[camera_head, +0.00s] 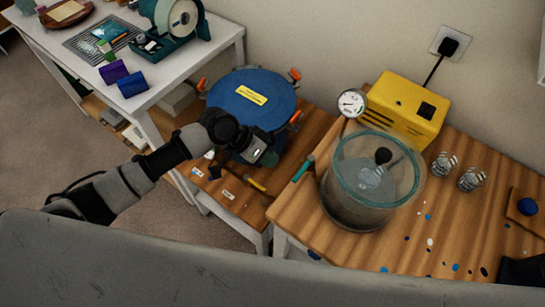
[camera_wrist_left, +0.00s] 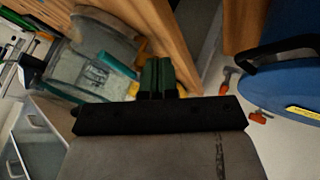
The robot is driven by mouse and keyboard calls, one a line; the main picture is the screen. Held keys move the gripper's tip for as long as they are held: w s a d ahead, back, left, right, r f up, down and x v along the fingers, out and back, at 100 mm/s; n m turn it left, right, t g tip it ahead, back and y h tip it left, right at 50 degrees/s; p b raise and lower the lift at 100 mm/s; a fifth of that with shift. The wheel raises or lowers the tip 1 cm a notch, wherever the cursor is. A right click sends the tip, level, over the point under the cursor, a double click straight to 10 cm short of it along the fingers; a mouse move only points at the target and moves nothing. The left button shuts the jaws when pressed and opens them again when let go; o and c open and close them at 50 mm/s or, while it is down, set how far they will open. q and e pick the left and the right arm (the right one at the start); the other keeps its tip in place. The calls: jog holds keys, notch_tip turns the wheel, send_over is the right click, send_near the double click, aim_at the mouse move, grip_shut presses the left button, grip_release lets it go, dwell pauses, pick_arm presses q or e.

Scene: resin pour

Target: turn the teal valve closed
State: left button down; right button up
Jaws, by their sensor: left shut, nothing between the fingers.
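The teal valve (camera_head: 303,168) is a short teal handle at the left side of a round glass chamber (camera_head: 340,205) on the wooden bench. In the left wrist view the teal valve (camera_wrist_left: 117,65) shows just left of the fingers, in front of the glass chamber (camera_wrist_left: 80,70). My left gripper (camera_head: 267,158) is left of the valve in the head view, over the gap between the blue-lidded pot and the bench. Its closed fingers (camera_wrist_left: 157,78) hold nothing. They look close to the handle, but I cannot tell whether they touch it.
A blue-lidded pot (camera_head: 235,97) with orange clamps stands on a lower wooden table behind my left gripper. A yellow pump box (camera_head: 395,105) and a round gauge (camera_head: 352,103) are behind the chamber. Glass cups (camera_head: 445,164) stand to its right. Small chips dot the bench front.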

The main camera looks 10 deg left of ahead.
pick_arm(q)
jog(key=s+d+r+b+v, duration=0.1)
jog(key=b+v, duration=0.1)
jog(key=v, duration=0.7)
jog(key=s+d+f+n+t+y, duration=0.1)
jog(key=s+d+f+t+y, duration=0.1)
jog(key=s+f, duration=0.55)
jog(key=s+a+n+y, duration=0.55)
jog(key=s+a, duration=0.35)
jog(key=s, duration=0.3)
notch_tip(320, 180, down, 28)
jog(key=b, duration=0.1)
jog(key=s+a+f+g, duration=0.1)
jog(key=s+f, duration=0.7)
jog(key=s+a+f+b, duration=0.1)
jog(key=s+a+f, duration=0.1)
jog(key=s+f, duration=0.7)
jog(key=shift+a+f+m+g+y+b, duration=0.25)
jog(key=shift+f+m+g+y+b, duration=0.05)
jog(key=shift+f+m+g+y, duration=0.1)
pick_arm(e)
jog(key=f, duration=0.5)
jog(key=shift+s+d, duration=0.2)
jog(key=shift+d, duration=0.1)
